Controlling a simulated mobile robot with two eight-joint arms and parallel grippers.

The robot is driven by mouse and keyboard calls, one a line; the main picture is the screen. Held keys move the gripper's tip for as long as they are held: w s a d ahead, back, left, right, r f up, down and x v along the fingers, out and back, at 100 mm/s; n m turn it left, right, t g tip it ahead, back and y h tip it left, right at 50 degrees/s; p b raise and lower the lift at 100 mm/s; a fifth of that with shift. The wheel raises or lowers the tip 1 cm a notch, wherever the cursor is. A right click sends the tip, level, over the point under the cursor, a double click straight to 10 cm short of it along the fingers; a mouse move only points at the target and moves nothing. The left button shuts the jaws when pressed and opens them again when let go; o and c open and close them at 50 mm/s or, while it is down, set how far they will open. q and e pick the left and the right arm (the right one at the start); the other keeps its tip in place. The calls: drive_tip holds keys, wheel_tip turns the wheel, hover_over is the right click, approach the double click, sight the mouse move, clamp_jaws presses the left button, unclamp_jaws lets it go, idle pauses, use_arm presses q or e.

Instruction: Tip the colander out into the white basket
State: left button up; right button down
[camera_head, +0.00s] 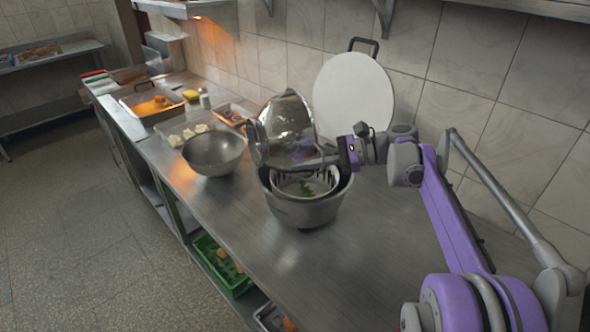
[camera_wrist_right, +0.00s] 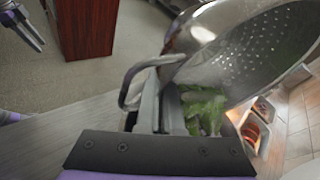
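The metal colander (camera_head: 285,128) is held tilted steeply on its side above the white basket (camera_head: 331,178). The basket sits inside a grey pot (camera_head: 305,212) on the counter, and some green leaves (camera_head: 305,187) show in it. My right gripper (camera_head: 335,158) is shut on the colander's wire handle, at the basket's right side. In the right wrist view the perforated colander wall (camera_wrist_right: 255,55) shows at upper right, the loop handle (camera_wrist_right: 128,85) is at the fingers, and green leaves (camera_wrist_right: 205,108) show below. My left gripper (camera_wrist_right: 28,30) seems to show at upper left; its opening is unclear.
A steel bowl (camera_head: 214,153) stands left of the pot. Trays (camera_head: 150,104) of food stand farther along the counter. A round white board (camera_head: 352,97) leans against the tiled wall behind. The counter (camera_head: 350,270) in front is clear. A green crate (camera_head: 222,266) is below.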

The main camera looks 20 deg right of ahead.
drive_tip(key=d+f+m+t+y+b, duration=0.1)
drive_tip(key=d+m+t+y+b, duration=0.3)
drive_tip(key=d+y+b, duration=0.3)
drive_tip(key=shift+w+d+f+m+t, duration=0.2)
drive_tip(key=shift+d+f+m+t, duration=0.1)
drive_tip(key=shift+d+f+m, duration=0.1)
drive_tip(key=shift+r, duration=0.1)
idle(0.5)
